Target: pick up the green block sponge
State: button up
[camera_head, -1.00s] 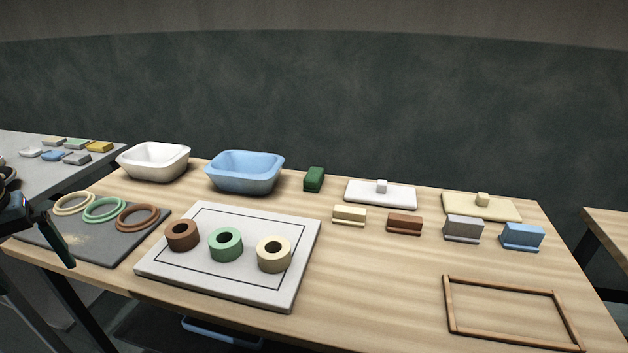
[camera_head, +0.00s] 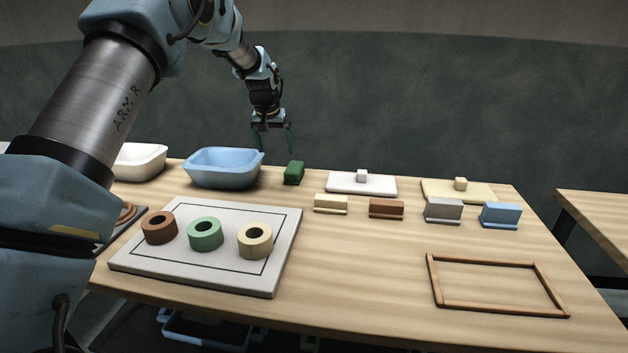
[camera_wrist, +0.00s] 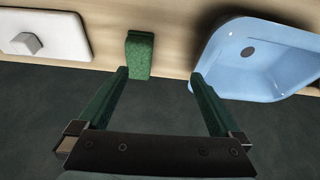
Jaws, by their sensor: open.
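The green block sponge (camera_head: 294,172) sits on the wooden table near its back edge, just right of the blue basin. In the wrist view the sponge (camera_wrist: 139,54) is near the top middle, beyond the fingertips and between their lines. My gripper (camera_head: 272,148) is open and empty, raised above the back of the table and slightly left of the sponge in the head view. Its two green fingers also show in the wrist view (camera_wrist: 159,73), spread apart and not touching the sponge.
The blue basin (camera_head: 224,168) stands close beside the sponge. A white slab with a knob (camera_head: 345,183) lies on its other side. A pale board (camera_head: 190,272) with three rings is in front. A thin wooden frame (camera_head: 497,309) lies at the front right. A dark wall (camera_head: 420,110) stands behind.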

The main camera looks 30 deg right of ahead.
aim_at(293, 168)
jog(key=shift+m, duration=0.3)
jog(key=d+f+p, duration=0.1)
jog(key=d+f, duration=0.4)
jog(key=shift+d, duration=0.3)
jog(key=shift+p+x, duration=1.4)
jog(key=shift+x, duration=1.6)
jog(key=c, duration=1.5)
